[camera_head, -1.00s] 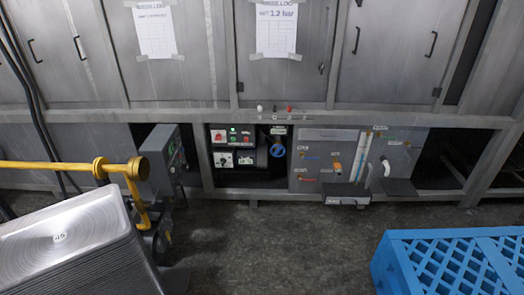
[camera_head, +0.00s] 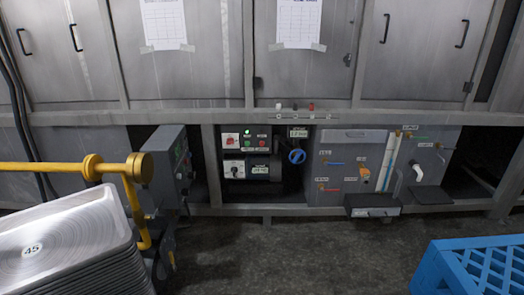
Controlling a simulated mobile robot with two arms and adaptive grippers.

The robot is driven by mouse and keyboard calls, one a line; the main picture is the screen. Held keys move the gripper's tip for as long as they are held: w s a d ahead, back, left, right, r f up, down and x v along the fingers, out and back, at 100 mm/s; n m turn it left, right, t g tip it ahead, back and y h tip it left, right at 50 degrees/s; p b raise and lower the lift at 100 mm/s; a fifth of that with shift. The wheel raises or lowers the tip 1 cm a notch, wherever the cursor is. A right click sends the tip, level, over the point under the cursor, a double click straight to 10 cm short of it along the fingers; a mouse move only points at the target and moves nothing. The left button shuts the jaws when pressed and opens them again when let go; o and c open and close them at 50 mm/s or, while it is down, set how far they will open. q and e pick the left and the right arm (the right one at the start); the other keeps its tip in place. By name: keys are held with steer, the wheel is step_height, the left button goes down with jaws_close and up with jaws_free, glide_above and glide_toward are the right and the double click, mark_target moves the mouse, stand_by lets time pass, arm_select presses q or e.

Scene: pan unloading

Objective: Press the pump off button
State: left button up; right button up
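A dark control box (camera_head: 270,136) sits in the recess under the steel cabinets, near the picture centre. On it are a red-and-white rotary switch (camera_head: 230,140), a small lit green light (camera_head: 248,132), and a red button (camera_head: 262,143). A second box with a black knob (camera_head: 234,170) is just below. On the frame rail above are a white button (camera_head: 278,106) and a red one (camera_head: 311,106). The labels are too small to read, so I cannot tell which is the pump off button. Neither of my grippers is in view.
A blue valve wheel (camera_head: 297,156) is right of the control box. A grey panel with valves (camera_head: 340,150) is further right. A stack of metal trays (camera_head: 60,240) and a yellow pipe (camera_head: 60,168) stand left. A blue crate (camera_head: 440,262) is lower right. The floor between is clear.

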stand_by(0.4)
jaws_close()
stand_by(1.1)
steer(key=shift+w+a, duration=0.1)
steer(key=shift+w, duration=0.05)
